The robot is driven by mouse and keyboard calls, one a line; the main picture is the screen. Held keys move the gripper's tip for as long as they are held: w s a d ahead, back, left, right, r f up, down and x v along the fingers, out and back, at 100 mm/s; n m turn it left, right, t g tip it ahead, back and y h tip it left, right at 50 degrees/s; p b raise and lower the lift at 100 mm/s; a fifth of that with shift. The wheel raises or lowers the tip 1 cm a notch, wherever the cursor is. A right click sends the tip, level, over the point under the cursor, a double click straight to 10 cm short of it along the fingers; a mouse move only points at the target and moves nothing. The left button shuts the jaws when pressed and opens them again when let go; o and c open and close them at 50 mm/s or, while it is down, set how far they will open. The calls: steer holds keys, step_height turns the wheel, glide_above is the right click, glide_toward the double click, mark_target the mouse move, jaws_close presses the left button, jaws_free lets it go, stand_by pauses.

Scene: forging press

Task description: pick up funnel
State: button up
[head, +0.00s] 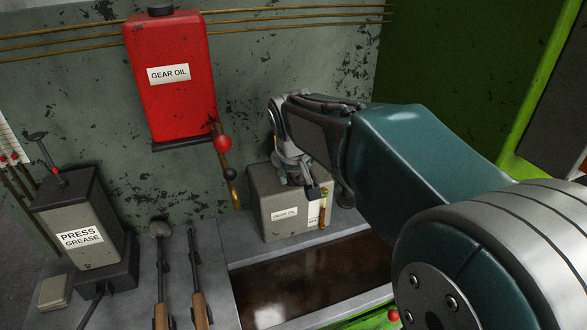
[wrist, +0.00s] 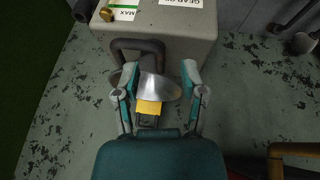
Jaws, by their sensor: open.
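A silvery, flared metal piece that looks like the funnel (wrist: 165,88) lies between my gripper's fingers in the wrist view, beside the grey gear-oil box (wrist: 190,35). A yellow patch (wrist: 148,107) and a dark part show just below it. A dark curved handle (wrist: 137,46) arches in front of it. My gripper (wrist: 159,80) is open, one finger on each side of the metal piece, with visible gaps. In the head view my gripper (head: 290,165) is at the box (head: 270,205), and I cannot make out the funnel there.
A red gear-oil tank (head: 172,75) with a brass tap (head: 229,172) hangs on the wall to the left. A press-grease unit (head: 80,225), a ladle (head: 160,235) and another long tool (head: 195,260) stand further left. A dark, shiny basin (head: 300,285) lies in front of the box.

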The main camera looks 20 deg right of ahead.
mark_target(295, 179)
steer(key=x, duration=0.3)
steer(key=shift+f, duration=0.2)
jaws_close()
steer(key=shift+r, duration=0.2)
step_height(295, 179, up, 21)
stand_by(0.9)
steer(key=shift+f, duration=0.15)
